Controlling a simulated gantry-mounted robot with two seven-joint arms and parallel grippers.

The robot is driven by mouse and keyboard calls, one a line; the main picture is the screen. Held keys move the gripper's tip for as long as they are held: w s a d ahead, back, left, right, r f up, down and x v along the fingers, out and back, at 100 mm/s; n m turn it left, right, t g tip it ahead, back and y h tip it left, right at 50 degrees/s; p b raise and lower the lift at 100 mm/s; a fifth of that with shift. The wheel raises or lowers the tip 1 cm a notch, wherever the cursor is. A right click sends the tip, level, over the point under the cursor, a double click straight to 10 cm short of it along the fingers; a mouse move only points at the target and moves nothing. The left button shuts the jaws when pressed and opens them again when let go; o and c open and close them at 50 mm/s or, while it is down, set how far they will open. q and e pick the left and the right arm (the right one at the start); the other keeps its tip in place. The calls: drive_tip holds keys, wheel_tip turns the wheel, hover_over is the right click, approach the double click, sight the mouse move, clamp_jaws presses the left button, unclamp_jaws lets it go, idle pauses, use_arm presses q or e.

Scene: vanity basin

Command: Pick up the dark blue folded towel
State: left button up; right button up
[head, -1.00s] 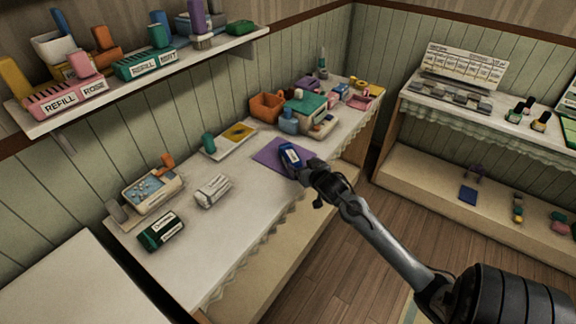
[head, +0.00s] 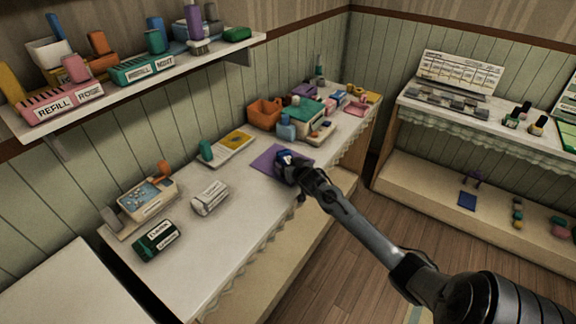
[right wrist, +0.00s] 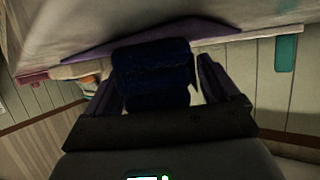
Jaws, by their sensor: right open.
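The dark blue folded towel (head: 285,156) rests on the purple mat (head: 266,162) near the middle of the counter, mostly hidden behind my right gripper (head: 289,166). In the right wrist view the towel (right wrist: 155,75) is a dark rolled or folded bundle. It lies between the two spread fingers of my right gripper (right wrist: 158,88). The fingers are open on either side of it, with a visible gap at the right finger. Contact on the left side is hard to tell. My left gripper is in neither view.
An orange basket (head: 264,113) and a blue bottle (head: 286,128) stand behind the mat. A shelf (head: 140,90) runs along the wall above.

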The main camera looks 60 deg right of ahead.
sight(292, 155)
drive_tip(key=c, duration=1.4)
drive_tip(key=shift+r, duration=0.4)
drive_tip(key=r, duration=0.2)
drive_tip(key=r+p, duration=0.1)
drive_tip(key=r, duration=0.1)
drive_tip(key=shift+s+d, duration=0.2)
drive_tip(key=shift+s, duration=0.2)
drive_tip(key=shift+s+d+r+p, duration=0.4)
drive_tip(key=shift+s+r, duration=0.6)
drive_tip(key=shift+s, duration=0.7)
drive_tip(key=shift+s+d+r+p, duration=0.25)
drive_tip(key=shift+s+d+r, duration=0.3)
drive_tip(key=shift+s+r, duration=0.85)
drive_tip(key=shift+s+d+r+p, duration=0.3)
drive_tip(key=shift+s+d+r, duration=0.3)
drive_tip(key=shift+s, duration=1.45)
drive_tip(key=shift+a, duration=0.1)
